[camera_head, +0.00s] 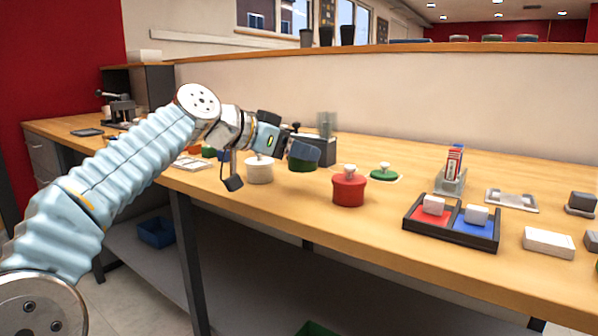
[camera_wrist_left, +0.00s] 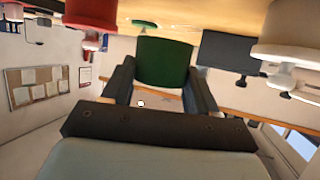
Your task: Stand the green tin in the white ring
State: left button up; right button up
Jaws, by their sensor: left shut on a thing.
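The green tin (camera_head: 302,165) is between the fingers of my left gripper (camera_head: 304,152), beside the white tin (camera_head: 260,171). In the left wrist view the green tin (camera_wrist_left: 164,62) fills the space between both dark fingers (camera_wrist_left: 160,85), and the gripper is shut on it. I cannot tell whether its base touches the table. A green lid (camera_head: 384,174) with a pale knob lies on the table to the right, with a faint pale outline around it. I cannot make out for sure which mark is the white ring. My right gripper is not in view.
A red tin (camera_head: 349,190) with a lid stands right of the gripper, near the front edge. A dark box (camera_head: 318,149) is behind the gripper. A two-part tray (camera_head: 450,239) with red and blue compartments and a card holder (camera_head: 450,182) are farther right.

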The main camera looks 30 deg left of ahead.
aim_at(289, 167)
pick_arm(q)
jog(key=f, duration=0.2)
jog(key=w+f+b, duration=0.1)
jog(key=f, duration=0.1)
jog(key=shift+w+a+f, duration=0.1)
jog(key=shift+w+f, duration=0.05)
jog(key=shift+w, duration=0.05)
jog(key=shift+f+b, duration=0.25)
jog(key=shift+b, duration=0.05)
jog(key=o, duration=1.1)
jog(key=shift+r, duration=0.1)
